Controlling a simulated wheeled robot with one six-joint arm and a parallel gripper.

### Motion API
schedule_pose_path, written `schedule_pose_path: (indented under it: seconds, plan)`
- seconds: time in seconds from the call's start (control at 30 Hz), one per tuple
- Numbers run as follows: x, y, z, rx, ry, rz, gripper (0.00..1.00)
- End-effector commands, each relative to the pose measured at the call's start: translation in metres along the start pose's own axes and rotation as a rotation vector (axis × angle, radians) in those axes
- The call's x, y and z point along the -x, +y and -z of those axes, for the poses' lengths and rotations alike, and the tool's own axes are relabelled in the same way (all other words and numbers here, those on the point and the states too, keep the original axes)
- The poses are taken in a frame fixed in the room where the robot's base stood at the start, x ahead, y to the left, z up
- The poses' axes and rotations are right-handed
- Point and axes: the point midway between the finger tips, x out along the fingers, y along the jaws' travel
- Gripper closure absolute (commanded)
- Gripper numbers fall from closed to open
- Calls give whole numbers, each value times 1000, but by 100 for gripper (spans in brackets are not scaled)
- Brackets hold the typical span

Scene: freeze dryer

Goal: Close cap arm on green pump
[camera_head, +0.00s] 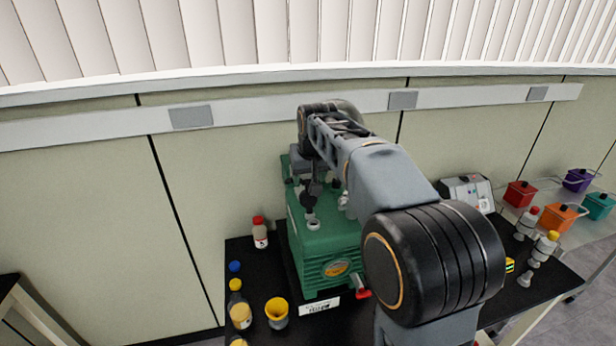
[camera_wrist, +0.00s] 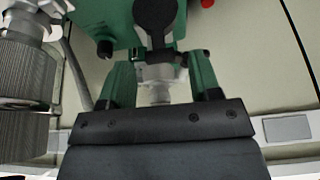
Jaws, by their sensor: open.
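The green pump (camera_head: 325,245) stands on the black bench, its back part hidden by my arm. In the head view, a dark upright piece (camera_head: 311,192), which looks like the cap arm, rises above a pale port on the pump's top. In the wrist view, a black rounded piece (camera_wrist: 155,14), likely the same cap arm, lies ahead of my gripper, with the green pump body (camera_wrist: 95,22) behind it. My gripper (camera_wrist: 160,64) is open, its two fingers on either side of a pale metal fitting (camera_wrist: 157,92). I cannot tell whether they touch anything.
A large ribbed metal fitting (camera_wrist: 27,95) is close at left in the wrist view. A white device (camera_head: 466,191) stands to the right. The wall is close behind.

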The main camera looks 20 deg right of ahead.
Motion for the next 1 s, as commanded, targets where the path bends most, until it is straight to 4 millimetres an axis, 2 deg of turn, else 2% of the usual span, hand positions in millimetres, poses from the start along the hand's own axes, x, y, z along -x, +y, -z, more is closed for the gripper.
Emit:
schedule_pose_path:
  seconds: [0.2,0.53,1.0]
  plan:
    - [-12,0,0,0,0,0,43]
    - [-14,0,0,0,1,0,44]
    - [-14,0,0,0,1,0,88]
